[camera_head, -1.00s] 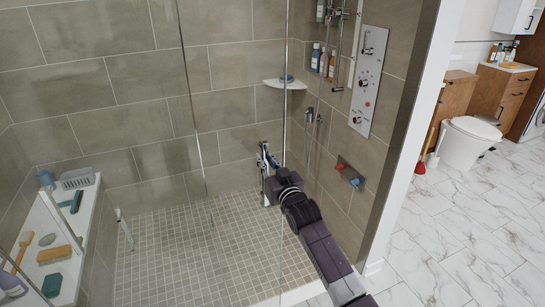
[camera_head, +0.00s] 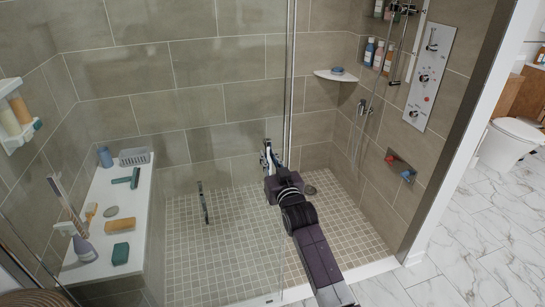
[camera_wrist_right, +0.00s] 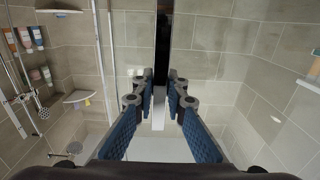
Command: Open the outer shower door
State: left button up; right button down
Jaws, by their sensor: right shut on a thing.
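The outer shower door is a clear glass panel; its vertical edge (camera_head: 290,90) shows just right of my right gripper (camera_head: 268,158) in the head view. The gripper is shut on the door's handle near this edge; its fingers hide most of the gripped part. In the right wrist view, the two blue-padded fingers (camera_wrist_right: 160,90) are close on either side of a dark upright bar (camera_wrist_right: 163,40). Right of the edge, an opening leads onto the tiled shower floor. Another upright metal handle (camera_head: 204,203) shows through the glass to the left. My left gripper is not visible.
A corner shelf (camera_head: 336,76) and shower panel (camera_head: 428,80) are on the back right. A low sill (camera_head: 370,272) and jamb (camera_head: 440,150) border the opening. Marble floor and a toilet (camera_head: 510,145) lie right.

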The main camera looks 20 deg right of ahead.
jog(key=shift+d+r, duration=0.1)
jog(key=shift+d, duration=0.15)
jog(key=c, duration=1.9)
grip_release()
jog(key=shift+d, duration=0.2)
jog(key=shift+c, duration=0.2)
jog(key=shift+s+a, duration=0.1)
jog(key=shift+a, duration=0.1)
jog(key=shift+s, duration=0.3)
jog(key=s, duration=1.1)
jog(key=shift+s+d, duration=0.15)
jog(key=shift+d, duration=0.15)
